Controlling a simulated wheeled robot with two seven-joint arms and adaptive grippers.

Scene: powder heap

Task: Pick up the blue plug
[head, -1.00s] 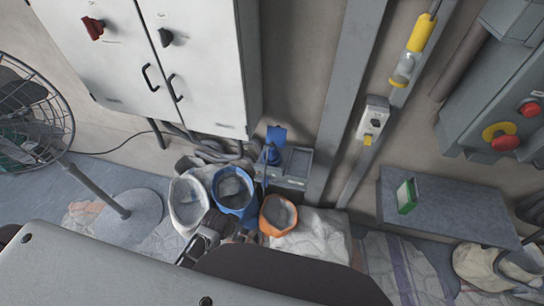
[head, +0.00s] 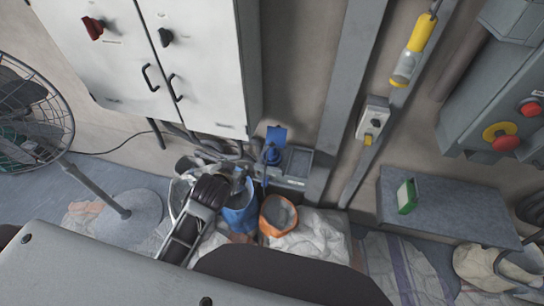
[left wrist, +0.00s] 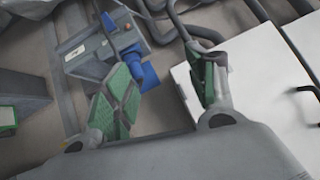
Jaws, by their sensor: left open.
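The blue plug (head: 270,155) sits at the grey socket box (head: 296,163) by the wall, below a raised blue flap (head: 277,134). A blue cable hangs below it. My left gripper (head: 241,177) is left of the plug and a little lower in the head view, apart from it. In the left wrist view the left gripper (left wrist: 162,90) is open, with green pads and nothing between them. Blue parts at the socket box (left wrist: 90,52) show past the left finger there; I cannot tell plug from flap for sure. My right gripper is not in view.
A blue bucket (head: 238,218) and an orange bucket (head: 278,212) stand below the socket box. The white cabinet (head: 190,60) is above left, with dark hoses under it. A fan (head: 30,115) stands at the left and a grey bench (head: 445,210) at the right.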

